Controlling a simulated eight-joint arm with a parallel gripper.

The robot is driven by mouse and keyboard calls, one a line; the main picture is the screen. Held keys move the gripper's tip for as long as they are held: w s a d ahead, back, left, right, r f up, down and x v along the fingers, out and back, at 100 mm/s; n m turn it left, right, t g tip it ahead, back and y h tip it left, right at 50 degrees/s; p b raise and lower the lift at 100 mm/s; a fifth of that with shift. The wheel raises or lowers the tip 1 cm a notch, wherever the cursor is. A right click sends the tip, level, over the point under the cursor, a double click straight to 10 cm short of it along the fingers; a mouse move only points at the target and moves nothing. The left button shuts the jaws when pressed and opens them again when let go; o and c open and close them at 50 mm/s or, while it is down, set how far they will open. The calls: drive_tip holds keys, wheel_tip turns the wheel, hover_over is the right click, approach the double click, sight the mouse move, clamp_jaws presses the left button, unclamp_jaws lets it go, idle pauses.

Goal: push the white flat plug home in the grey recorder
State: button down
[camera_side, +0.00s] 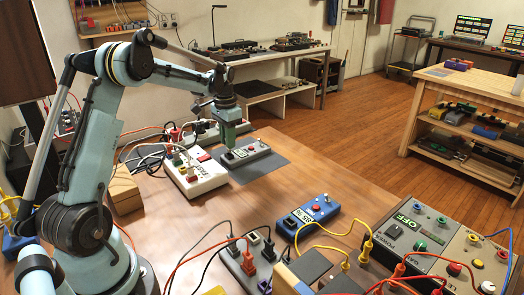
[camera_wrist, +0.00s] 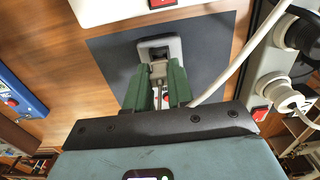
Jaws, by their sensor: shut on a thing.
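The grey recorder (camera_side: 262,160) lies on a dark mat on the wooden table, with a small display and a red button on top. In the wrist view its near end (camera_wrist: 173,44) shows a dark opening, and the rest runs under my fingers. My gripper (camera_side: 230,146) points down over the recorder's left part. In the wrist view my green fingers (camera_wrist: 158,82) are closed on a pale flat plug (camera_wrist: 157,69), beside the dark opening. The fingers hide much of the plug. I cannot tell how far it sits in the recorder.
A white power box (camera_side: 200,178) with several plugs and cables stands left of the recorder. A blue device (camera_side: 308,215) lies nearer the front. A white cable (camera_wrist: 232,70) runs beside my fingers. The dark mat (camera_side: 285,168) is clear at right.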

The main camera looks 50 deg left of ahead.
drive_tip(key=shift+f, duration=1)
drive_tip(key=c, duration=0.9)
unclamp_jaws()
wheel_tip(320, 180, up, 12)
drive_tip(key=shift+r, duration=0.1)
